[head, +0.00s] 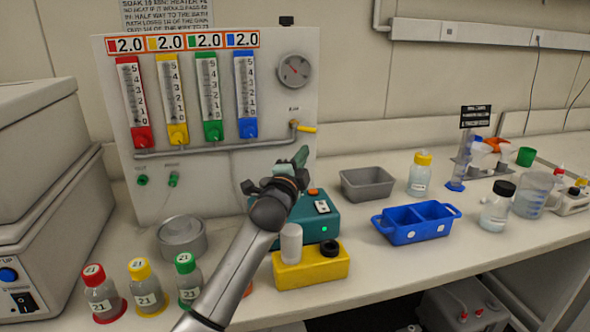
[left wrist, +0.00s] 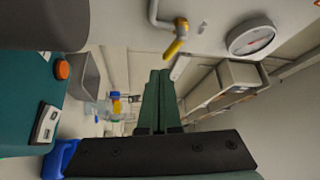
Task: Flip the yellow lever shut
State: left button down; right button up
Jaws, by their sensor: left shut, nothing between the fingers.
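The yellow lever (head: 307,128) sits on a valve at the right end of a grey pipe on the flowmeter panel. In the head view it points right, tilted slightly down. In the left wrist view the lever (left wrist: 174,48) shows above the fingers, at the end of the pipe. My left gripper (head: 301,154) is just below the lever in the head view, apart from it as far as I can tell. Its green fingers (left wrist: 159,76) are together and hold nothing. My right gripper is not in view.
The panel (head: 220,90) carries flow tubes and a round gauge (head: 294,70). Below my left gripper are a teal device (head: 318,222) and a yellow block (head: 312,268). A grey tray (head: 367,186) and a blue caddy (head: 417,222) stand to the right. Capped bottles stand front left.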

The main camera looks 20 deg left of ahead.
pick_arm(q)
jog(key=s+f, duration=0.1)
jog(key=s, duration=0.5)
jog(key=shift+s+d, duration=0.15)
dwell(0.4)
